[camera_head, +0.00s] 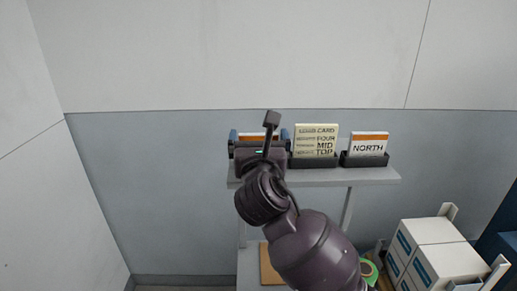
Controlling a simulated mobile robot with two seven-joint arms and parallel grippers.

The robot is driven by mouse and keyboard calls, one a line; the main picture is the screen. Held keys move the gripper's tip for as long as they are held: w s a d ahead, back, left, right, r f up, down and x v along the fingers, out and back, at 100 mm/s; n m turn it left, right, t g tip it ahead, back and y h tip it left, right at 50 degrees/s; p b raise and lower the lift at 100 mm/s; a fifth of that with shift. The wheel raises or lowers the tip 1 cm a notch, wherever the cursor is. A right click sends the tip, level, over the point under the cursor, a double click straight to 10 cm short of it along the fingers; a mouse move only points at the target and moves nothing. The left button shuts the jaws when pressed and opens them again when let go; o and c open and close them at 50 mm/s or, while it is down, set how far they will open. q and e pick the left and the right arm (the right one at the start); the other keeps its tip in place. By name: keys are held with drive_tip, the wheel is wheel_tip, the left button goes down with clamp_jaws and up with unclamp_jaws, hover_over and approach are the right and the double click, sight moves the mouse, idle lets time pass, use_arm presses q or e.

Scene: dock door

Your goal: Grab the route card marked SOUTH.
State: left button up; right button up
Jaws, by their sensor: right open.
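A card with an orange top band (249,138) stands at the left end of the grey shelf. My right gripper covers most of it, so its word cannot be read. The right gripper (259,136) is open, with one blue-tipped finger on each side of the card in this view; I cannot tell whether it touches. A similar card marked NORTH (368,145) stands upright in a dark holder at the right. No readable SOUTH marking shows. My left gripper is not in view.
The grey shelf (375,175) stands against the wall. A cream load card (316,140) reading FOUR, MID, TOP stands in the middle holder, close to the right gripper. White boxes with blue labels (433,232) and a green tape roll (369,270) are lower right.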

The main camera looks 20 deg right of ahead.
drive_tip(key=c, duration=0.6)
drive_tip(key=shift+o, duration=0.2)
drive_tip(key=shift+r, duration=0.1)
